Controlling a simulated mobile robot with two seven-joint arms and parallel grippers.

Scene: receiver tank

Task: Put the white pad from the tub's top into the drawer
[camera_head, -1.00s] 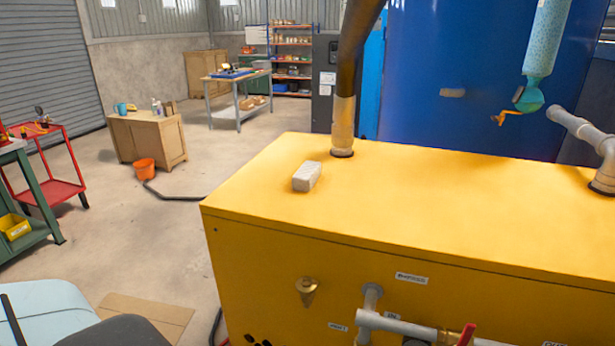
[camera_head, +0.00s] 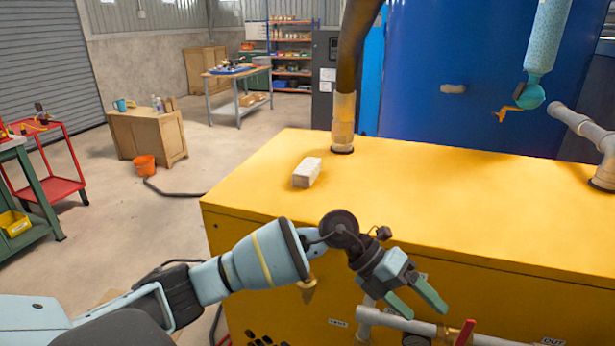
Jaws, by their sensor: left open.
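The white pad (camera_head: 307,173) is a small pale block lying on the flat top of the yellow tub (camera_head: 430,195), near its left end and in front of a vertical pipe. My left gripper (camera_head: 422,306) is in front of the tub's front face, below and to the right of the pad. Its green fingers are apart and empty, pointing down to the right. My left arm hides part of the tub's front. My right gripper is not in view. I cannot make out the drawer for certain.
A brown vertical pipe (camera_head: 344,120) rises from the tub top close behind the pad. Grey pipework with a red handle (camera_head: 464,334) runs along the tub's front near my gripper. A wooden cabinet (camera_head: 148,136) and an orange bucket (camera_head: 145,165) stand on the floor at left.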

